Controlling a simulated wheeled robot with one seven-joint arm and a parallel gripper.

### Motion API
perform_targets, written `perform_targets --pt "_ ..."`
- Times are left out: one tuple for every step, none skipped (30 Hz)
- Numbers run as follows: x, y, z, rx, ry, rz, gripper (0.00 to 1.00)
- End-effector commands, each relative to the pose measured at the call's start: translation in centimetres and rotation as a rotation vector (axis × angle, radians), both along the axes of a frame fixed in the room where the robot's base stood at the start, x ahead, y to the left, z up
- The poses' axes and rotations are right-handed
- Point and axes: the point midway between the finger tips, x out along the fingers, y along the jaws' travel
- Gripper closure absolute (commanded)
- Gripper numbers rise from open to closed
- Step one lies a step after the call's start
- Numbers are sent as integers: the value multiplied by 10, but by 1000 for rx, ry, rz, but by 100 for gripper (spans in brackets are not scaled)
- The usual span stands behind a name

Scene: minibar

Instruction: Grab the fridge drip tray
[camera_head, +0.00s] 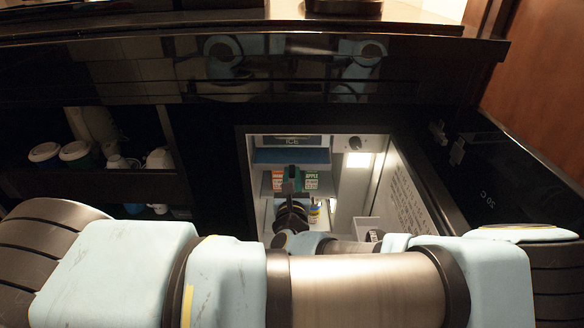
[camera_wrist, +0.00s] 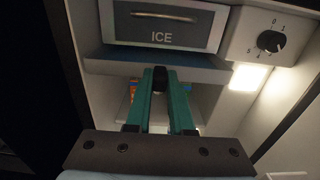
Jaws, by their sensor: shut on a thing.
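The fridge drip tray is a flat blue-grey tray under the ice compartment, seen in the head view (camera_head: 275,156) and in the wrist view (camera_wrist: 112,60). My gripper (camera_head: 291,170) reaches into the open fridge from below. In the wrist view its green fingers (camera_wrist: 168,78) meet the front edge of the tray near its middle and are shut on it. The fingers hide part of that edge. The tray is level and sits in its place beneath the ice door.
The ice door (camera_wrist: 165,25) is shut above the tray. A dial (camera_wrist: 270,41) and a lit lamp (camera_wrist: 249,77) are at right. Juice cartons (camera_head: 311,180) stand on a shelf below. The fridge door (camera_head: 408,195) stands open at right. Cups (camera_head: 76,152) sit on a shelf at left.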

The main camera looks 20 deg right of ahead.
Motion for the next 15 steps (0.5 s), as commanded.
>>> perform_targets --pt "-8 2 -1 0 0 -3 100" --pt "-11 4 -1 0 0 -3 100" --pt "-16 7 0 0 -1 -3 100" --pt "-20 8 -1 -1 0 -3 100" --pt "-24 10 -1 -1 0 -3 100" --pt "-30 13 -1 0 0 -3 100" --pt "-33 15 -1 0 0 -3 100" --pt "-37 16 -1 0 0 -3 100" --pt "-42 19 -1 0 -1 -3 100" --pt "-46 21 -1 0 0 -2 100" --pt "-50 22 -1 0 1 -2 100" --pt "-55 25 -1 -1 0 -2 100" --pt "-59 27 -1 -1 0 -2 100" --pt "-63 29 -1 0 1 -2 100" --pt "-68 31 -1 0 1 -2 100"
